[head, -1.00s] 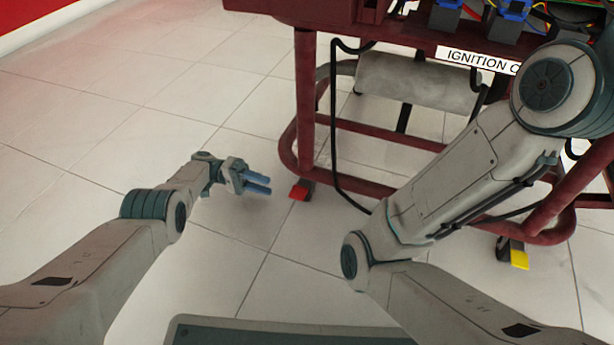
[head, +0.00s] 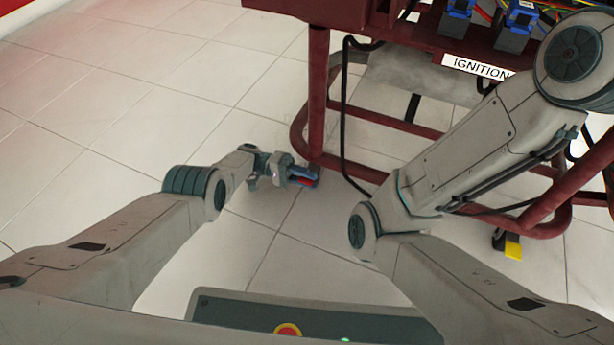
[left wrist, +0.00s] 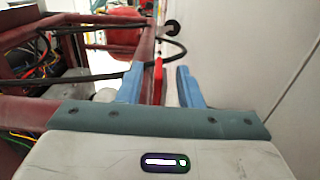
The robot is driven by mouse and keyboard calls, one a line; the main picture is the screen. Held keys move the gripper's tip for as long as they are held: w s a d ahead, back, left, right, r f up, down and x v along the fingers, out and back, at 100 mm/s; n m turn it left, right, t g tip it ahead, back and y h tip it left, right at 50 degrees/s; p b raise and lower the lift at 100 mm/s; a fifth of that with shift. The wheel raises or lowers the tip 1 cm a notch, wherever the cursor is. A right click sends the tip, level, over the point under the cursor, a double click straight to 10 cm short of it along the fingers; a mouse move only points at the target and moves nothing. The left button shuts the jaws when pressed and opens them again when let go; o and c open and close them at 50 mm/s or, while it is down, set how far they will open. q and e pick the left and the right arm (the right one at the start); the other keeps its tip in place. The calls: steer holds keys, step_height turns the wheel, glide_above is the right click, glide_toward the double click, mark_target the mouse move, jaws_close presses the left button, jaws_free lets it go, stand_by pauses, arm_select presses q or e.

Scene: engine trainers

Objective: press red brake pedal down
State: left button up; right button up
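The red brake pedal (head: 305,181) is low at the near left foot of the dark red engine stand. In the head view my left gripper (head: 303,176) is at the pedal, and its blue fingers partly cover it. In the left wrist view the red pedal (left wrist: 158,78) shows in the gap between the two blue fingers (left wrist: 161,86), with space on its right side. The left gripper is open; I cannot tell whether it touches the pedal. My right gripper is out of view; only links of that arm show.
The dark red stand frame (head: 318,90) rises just beyond the pedal, with a black hose (head: 344,120) hanging beside it. Tiled floor (head: 120,110) is clear to the left.

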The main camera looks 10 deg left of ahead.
arm_select(q)
jaws_close()
steer(key=shift+f+m+b, duration=0.65)
steer(key=shift+m, duration=0.05)
steer(key=shift+f+m+b, duration=0.5)
steer(key=shift+m+b, duration=0.3)
steer(key=shift+b, duration=0.05)
steer(key=shift+w+f+m+b, duration=0.1)
steer(key=shift+w+m+b, duration=0.05)
steer(key=shift+m+b, duration=0.45)
jaws_free()
